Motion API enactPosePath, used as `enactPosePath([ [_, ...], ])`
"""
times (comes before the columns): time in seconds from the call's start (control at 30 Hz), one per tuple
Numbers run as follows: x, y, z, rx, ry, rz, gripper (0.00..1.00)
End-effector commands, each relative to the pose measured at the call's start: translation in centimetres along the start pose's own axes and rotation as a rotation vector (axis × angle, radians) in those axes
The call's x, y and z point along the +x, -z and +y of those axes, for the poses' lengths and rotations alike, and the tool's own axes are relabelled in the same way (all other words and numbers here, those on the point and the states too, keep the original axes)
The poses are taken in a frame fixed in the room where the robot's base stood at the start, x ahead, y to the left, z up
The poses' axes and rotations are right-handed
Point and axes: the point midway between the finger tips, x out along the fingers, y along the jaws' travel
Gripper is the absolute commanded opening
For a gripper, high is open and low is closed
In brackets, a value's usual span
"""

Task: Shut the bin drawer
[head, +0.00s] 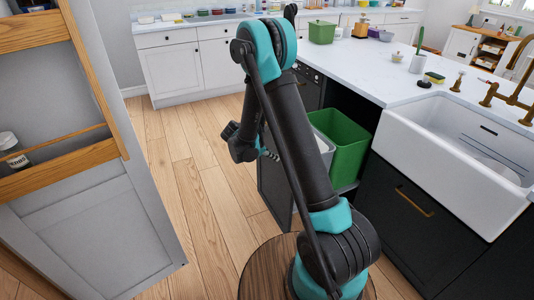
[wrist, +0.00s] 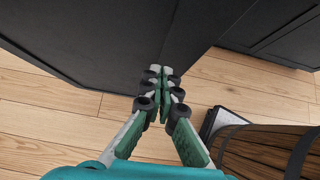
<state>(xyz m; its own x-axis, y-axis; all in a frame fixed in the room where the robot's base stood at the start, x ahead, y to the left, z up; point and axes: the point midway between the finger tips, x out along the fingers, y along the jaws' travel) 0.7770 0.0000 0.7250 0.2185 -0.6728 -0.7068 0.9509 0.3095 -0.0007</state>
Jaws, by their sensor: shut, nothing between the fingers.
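The bin drawer (head: 274,193) stands pulled out from the dark island, its dark front panel facing the floor space. It holds a green bin (head: 347,145) and a pale bin (head: 323,143) partly hidden by my arm. In the wrist view a dark panel (wrist: 110,40), seemingly the drawer front, fills the upper part. My gripper (wrist: 161,74) is shut and empty, with its fingertips close to the panel's lower edge. I cannot tell if they touch it.
A white sink (head: 445,150) and a dark cabinet with a brass handle (head: 414,201) are right of the drawer. A grey door with wooden racks (head: 95,225) stands open at left. Wooden floor (head: 190,160) between them is clear. White cabinets (head: 175,70) line the back.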

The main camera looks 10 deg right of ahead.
Motion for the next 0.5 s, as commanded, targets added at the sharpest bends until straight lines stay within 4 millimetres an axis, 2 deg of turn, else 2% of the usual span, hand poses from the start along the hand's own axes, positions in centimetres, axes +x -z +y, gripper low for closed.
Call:
enactPosePath([
  [0.03,0.8,-0.5,-0.1,0.004,0.003,0.000,0.00],
  [0.2,2.3,-2.1,-0.1,0.002,0.002,0.000,0.00],
  [0.5,3.0,-2.9,0.0,0.000,0.000,0.000,0.00],
])
